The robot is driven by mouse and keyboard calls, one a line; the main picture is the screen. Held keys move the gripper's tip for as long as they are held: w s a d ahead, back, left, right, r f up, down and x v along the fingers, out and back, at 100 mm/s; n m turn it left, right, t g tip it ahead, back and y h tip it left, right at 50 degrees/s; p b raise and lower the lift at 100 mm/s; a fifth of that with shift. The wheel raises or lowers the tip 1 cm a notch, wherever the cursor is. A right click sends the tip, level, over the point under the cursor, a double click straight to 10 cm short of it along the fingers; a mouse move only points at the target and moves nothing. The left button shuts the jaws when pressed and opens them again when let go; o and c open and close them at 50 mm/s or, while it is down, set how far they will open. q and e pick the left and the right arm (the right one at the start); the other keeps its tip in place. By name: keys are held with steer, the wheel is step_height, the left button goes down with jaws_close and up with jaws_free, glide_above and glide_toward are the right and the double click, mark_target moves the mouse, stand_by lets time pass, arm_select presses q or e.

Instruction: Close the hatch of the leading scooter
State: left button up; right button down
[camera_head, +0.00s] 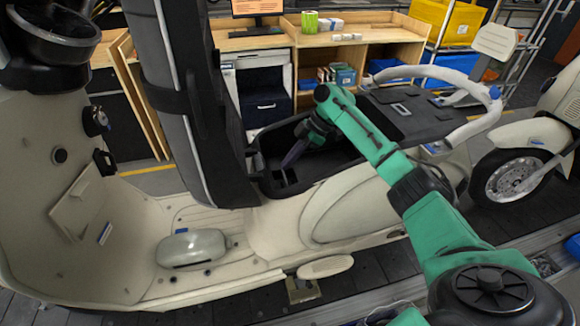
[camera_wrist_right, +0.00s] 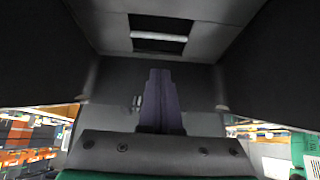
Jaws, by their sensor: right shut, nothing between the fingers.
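The large cream scooter (camera_head: 350,208) stands in front of me with its front to the left. Its long black seat (camera_head: 180,90), the lid of the storage bay, stands raised nearly upright. The dark bay (camera_head: 335,160) beneath it is open. My right gripper (camera_head: 292,156) is in or just above the bay, right of the seat, shut and empty. Its closed fingers also show in the right wrist view (camera_wrist_right: 160,100), with dark surfaces around them; whether they touch anything I cannot tell. A cream panel (camera_head: 82,205) is on the inner front shield. My left gripper is not in view.
A second scooter's front wheel (camera_head: 508,177) is close behind at right. Wooden workbenches (camera_head: 275,40) with a monitor stand beyond. Yellow bins (camera_head: 450,20) sit on a rack at back right.

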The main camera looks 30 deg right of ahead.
step_height(320, 180, down, 4)
steer(key=shift+s+d+f+p, duration=0.1)
steer(key=shift+s+p, duration=0.05)
steer(key=shift+p, duration=0.45)
